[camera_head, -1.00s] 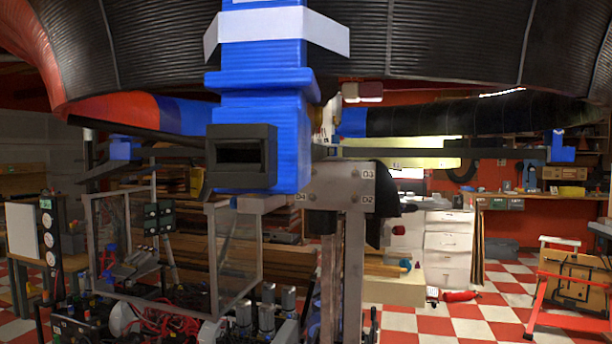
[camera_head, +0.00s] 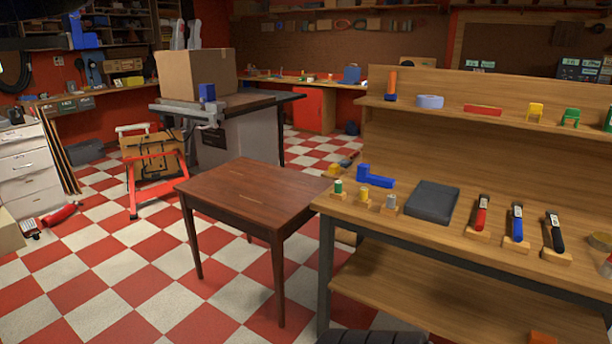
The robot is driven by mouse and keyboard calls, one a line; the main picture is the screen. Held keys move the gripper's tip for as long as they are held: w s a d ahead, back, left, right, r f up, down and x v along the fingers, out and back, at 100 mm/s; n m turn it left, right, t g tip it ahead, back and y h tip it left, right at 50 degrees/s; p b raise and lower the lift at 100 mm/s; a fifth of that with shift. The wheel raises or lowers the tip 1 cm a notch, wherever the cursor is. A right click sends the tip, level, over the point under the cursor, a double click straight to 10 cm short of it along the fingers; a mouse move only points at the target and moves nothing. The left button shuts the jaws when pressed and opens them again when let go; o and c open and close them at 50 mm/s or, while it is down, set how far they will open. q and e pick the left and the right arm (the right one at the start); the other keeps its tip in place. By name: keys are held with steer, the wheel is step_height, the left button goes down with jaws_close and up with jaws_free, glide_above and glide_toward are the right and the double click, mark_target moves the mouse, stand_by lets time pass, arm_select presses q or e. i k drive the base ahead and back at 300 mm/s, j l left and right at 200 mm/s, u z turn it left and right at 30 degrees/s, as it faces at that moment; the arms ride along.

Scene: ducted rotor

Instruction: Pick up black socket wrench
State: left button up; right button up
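A black-handled tool (camera_head: 555,232) stands tilted in a small wooden holder on the right part of the wooden workbench (camera_head: 400,238). It may be the black socket wrench, but its head is too small to make out. A blue-handled tool (camera_head: 517,224) and a red-handled tool (camera_head: 481,214) stand in similar holders to its left. Another dark tool (camera_head: 349,159) lies near the bench's far left end, and I cannot tell its kind. Neither of my grippers is in view.
A dark block (camera_head: 432,202) and a blue part (camera_head: 375,178) lie on the bench. A small brown table (camera_head: 250,195) stands left of it.

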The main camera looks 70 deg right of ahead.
mark_target(551, 219)
steer(key=z, duration=3.75)
steer(key=i+j+u, duration=0.2)
steer(key=i, duration=0.25)
steer(key=l, duration=0.1)
